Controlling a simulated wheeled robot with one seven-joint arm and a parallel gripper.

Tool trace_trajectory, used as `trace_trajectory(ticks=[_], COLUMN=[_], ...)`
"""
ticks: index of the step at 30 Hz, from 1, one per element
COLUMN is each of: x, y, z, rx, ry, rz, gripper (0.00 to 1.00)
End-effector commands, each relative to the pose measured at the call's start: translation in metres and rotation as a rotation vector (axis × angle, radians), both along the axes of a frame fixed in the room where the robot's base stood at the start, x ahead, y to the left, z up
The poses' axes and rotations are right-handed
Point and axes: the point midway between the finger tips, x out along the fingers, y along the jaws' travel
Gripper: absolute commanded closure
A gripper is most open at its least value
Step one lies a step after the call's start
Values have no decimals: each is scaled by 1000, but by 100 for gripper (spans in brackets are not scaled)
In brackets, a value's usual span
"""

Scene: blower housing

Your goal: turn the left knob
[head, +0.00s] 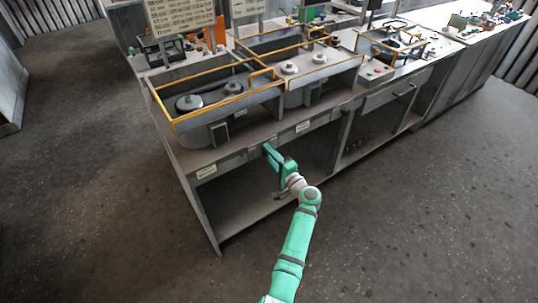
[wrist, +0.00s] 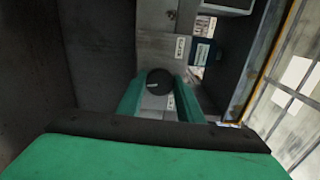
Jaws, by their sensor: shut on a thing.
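A dark round knob (wrist: 160,80) with a small light mark sits on a grey metal panel in the middle of the wrist view. My gripper (wrist: 160,95) has its two green fingers on either side of the knob and is shut on it. In the head view my gripper (head: 269,151) reaches the front face of the bench, just below the left part of the housing. The knob is hidden there behind the gripper. I cannot tell from these frames whether a second knob is beside it.
The grey bench (head: 190,162) has open shelves below and yellow rails (head: 215,111) around its top trays. A drawer front with a handle (head: 404,90) is to the right. White labels (head: 206,171) mark the front edge. The floor in front is clear.

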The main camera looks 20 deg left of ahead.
Motion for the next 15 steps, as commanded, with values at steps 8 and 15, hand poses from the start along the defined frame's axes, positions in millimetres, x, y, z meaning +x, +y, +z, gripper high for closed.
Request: trace_trajectory(ticks=[8, 15], x=[0, -1], y=[-1, 0], z=[-2, -2], rx=[-148, -242], ry=[-186, -307], rz=[-1, 0], gripper=[89, 89])
